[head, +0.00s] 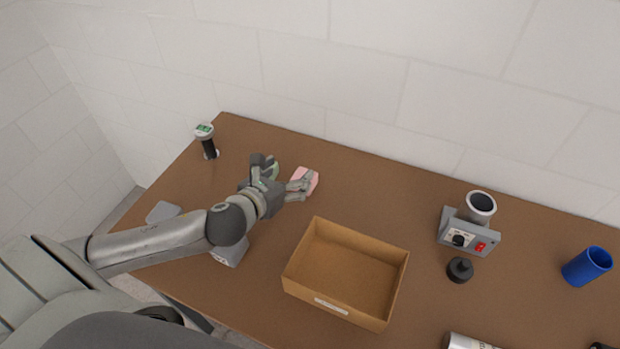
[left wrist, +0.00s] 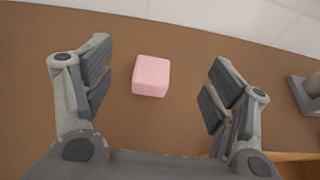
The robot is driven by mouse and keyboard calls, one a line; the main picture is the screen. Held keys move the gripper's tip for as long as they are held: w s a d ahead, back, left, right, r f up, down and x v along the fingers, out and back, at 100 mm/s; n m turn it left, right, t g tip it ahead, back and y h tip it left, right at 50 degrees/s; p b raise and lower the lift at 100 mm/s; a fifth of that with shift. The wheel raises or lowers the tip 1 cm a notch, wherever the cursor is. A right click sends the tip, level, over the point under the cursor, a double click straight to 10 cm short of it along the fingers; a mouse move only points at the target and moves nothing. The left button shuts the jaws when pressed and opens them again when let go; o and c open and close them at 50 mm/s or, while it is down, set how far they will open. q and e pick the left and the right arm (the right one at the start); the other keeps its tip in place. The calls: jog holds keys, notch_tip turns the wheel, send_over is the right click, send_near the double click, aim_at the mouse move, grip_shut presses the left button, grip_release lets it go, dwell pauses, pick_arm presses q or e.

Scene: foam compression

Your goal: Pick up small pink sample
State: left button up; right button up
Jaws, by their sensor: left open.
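The small pink sample (head: 306,179) is a pink block with rounded edges on the brown table, left of the middle in the head view. In the left wrist view the pink sample (left wrist: 151,75) lies between the lines of the two fingers and a little beyond them, nearer the left finger. My left gripper (head: 283,178) is open and empty beside the sample; one finger covers part of it in the head view. Both spread fingers of my left gripper (left wrist: 153,88) show in the left wrist view. My right gripper is not in view.
An open cardboard box (head: 345,272) stands right of my left arm. A black and white device (head: 207,141) stands at the far left corner.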

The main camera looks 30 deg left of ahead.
pick_arm(q)
jog(key=b, duration=0.4)
send_near(301, 170)
jog(key=shift+s+d+r, duration=0.2)
jog(key=shift+s+d, duration=0.05)
jog(key=shift+d, duration=0.2)
jog(key=shift+s+d+r, duration=0.25)
jog(key=shift+d, duration=0.2)
jog(key=shift+w+f+b, duration=0.2)
jog(key=shift+f+b, duration=0.5)
jog(key=shift+f, duration=0.05)
jog(key=shift+w+f, duration=0.15)
jog(key=shift+w, duration=0.4)
jog(key=p+x, duration=0.1)
jog(key=x, duration=0.3)
jog(key=shift+w+f, duration=0.1)
jog(key=shift+w, duration=0.15)
jog(key=shift+p+x, duration=0.55)
jog(key=shift+x, duration=2)
jog(key=shift+s+a, duration=0.1)
jog(key=c, duration=0.9)
